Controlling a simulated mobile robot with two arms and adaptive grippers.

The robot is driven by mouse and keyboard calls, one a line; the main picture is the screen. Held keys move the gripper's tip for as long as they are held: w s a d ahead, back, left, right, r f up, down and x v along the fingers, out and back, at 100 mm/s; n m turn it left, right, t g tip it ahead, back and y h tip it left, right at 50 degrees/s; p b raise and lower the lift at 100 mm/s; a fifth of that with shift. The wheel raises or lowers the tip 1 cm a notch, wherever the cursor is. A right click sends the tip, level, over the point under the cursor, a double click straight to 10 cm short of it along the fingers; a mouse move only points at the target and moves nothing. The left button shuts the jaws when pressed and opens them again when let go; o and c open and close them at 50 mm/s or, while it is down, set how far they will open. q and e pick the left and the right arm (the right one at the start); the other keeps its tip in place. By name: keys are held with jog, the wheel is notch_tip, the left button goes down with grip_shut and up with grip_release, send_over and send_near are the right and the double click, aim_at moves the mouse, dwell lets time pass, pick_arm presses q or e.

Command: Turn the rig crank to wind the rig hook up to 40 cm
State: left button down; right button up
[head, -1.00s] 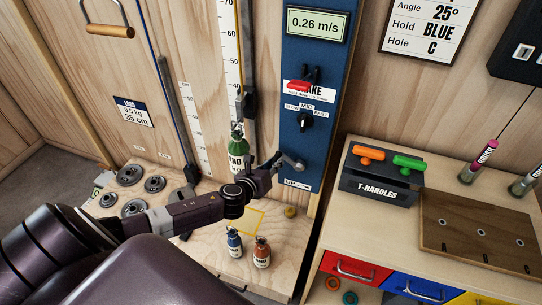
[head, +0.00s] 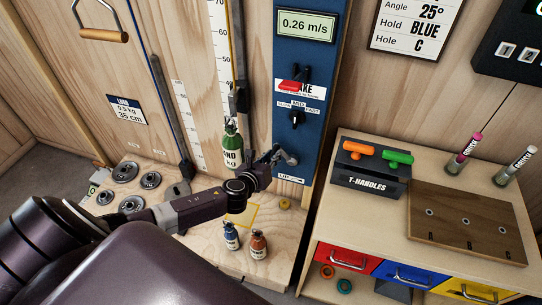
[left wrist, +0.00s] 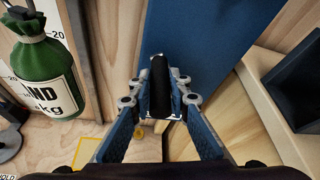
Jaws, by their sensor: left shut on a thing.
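The rig crank (head: 288,156) sits low on the blue rig panel (head: 307,110). My left gripper (head: 276,158) is at it, its fingers shut around the black crank handle, which shows between them in the left wrist view (left wrist: 160,85). A green sand bag (head: 232,145) hangs beside the panel, in front of the wooden back wall; it also shows in the left wrist view (left wrist: 45,75). The height scale (head: 221,45) runs up behind. My right gripper is not in view.
A panel display (head: 305,26) reads 0.26 m/s. A red brake lever (head: 291,86) and a speed knob (head: 297,117) sit above the crank. A T-handle box (head: 370,175) is on the bench at right.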

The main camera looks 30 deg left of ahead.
pick_arm(q)
jog(key=shift+w+d+r, duration=0.15)
jog(key=shift+d+r, duration=0.15)
jog(key=shift+d, duration=0.1)
jog(key=c, duration=2.2)
grip_release()
jog(key=o, duration=0.4)
jog(key=shift+d+f, duration=0.15)
jog(key=shift+f, duration=0.05)
jog(key=shift+a, duration=0.2)
jog(key=shift+s, duration=0.35)
jog(key=v, duration=1.1)
jog(key=shift+s+d+r, duration=0.1)
jog(key=shift+d+r, duration=0.05)
